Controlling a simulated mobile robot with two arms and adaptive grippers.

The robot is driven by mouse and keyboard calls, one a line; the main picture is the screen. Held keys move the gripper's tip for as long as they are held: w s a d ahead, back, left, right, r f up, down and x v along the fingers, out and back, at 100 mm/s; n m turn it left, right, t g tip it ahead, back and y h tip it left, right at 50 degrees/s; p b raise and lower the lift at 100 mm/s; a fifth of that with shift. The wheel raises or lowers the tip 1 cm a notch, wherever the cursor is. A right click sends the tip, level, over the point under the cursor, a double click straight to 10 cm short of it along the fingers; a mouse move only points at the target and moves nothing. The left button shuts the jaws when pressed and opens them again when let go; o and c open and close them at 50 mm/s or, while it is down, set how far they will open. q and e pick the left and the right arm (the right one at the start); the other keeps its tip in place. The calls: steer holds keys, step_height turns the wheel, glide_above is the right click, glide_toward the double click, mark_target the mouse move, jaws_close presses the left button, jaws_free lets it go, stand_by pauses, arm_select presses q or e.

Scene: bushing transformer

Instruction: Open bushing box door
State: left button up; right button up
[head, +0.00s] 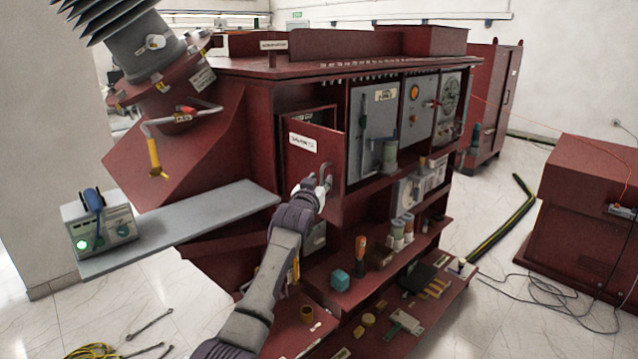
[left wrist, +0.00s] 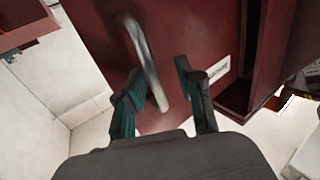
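The bushing box door (head: 308,162) is a dark red panel with a white label on the front of the red transformer cabinet. It stands ajar, with a dark gap showing behind its upper edge. Its curved metal handle (left wrist: 146,62) shows in the left wrist view. My left gripper (head: 316,184) is at the handle in the head view. In the left wrist view its two fingers (left wrist: 160,85) are spread apart, with the handle between them, closer to the left finger. Whether a finger touches it I cannot tell. My right gripper is not in view.
A grey shelf (head: 185,228) juts out left of the door, with a small meter box (head: 100,232) on its end. Tools and a yellow cable lie on the floor at lower left.

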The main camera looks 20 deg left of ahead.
arm_select(q)
steer(key=s+d, duration=0.2)
steer(key=s, duration=1)
steer(key=shift+w+f, duration=0.1)
